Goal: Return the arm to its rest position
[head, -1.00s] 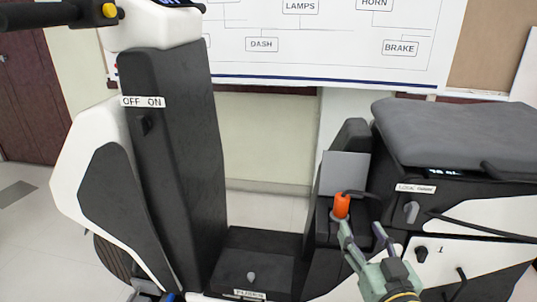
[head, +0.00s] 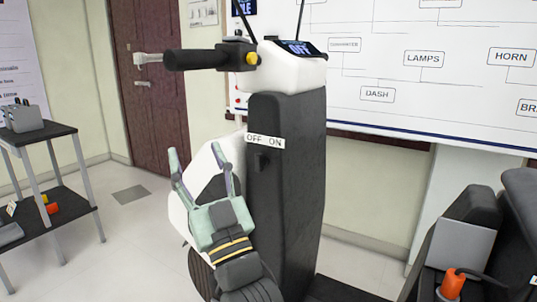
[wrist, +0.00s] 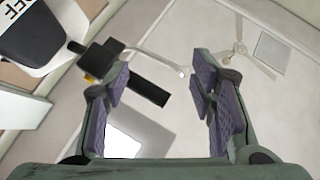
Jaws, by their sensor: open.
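My gripper (head: 201,166) is open and empty in the head view, with its fingers pointing up in front of the scooter's white and black front panel. In the wrist view my gripper (wrist: 165,92) shows its two purple-padded fingers apart, with nothing between them held. The scooter's column (head: 290,200) stands just right of the gripper, with an OFF ON label and a small dark switch on it. The handlebar grip (wrist: 145,90) also shows beyond the fingers in the wrist view.
An orange plug (head: 452,284) sits at the lower right by the seat. A shelf cart (head: 50,190) stands at the left. The floor between cart and scooter is clear. A ceiling fan (wrist: 240,48) shows overhead.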

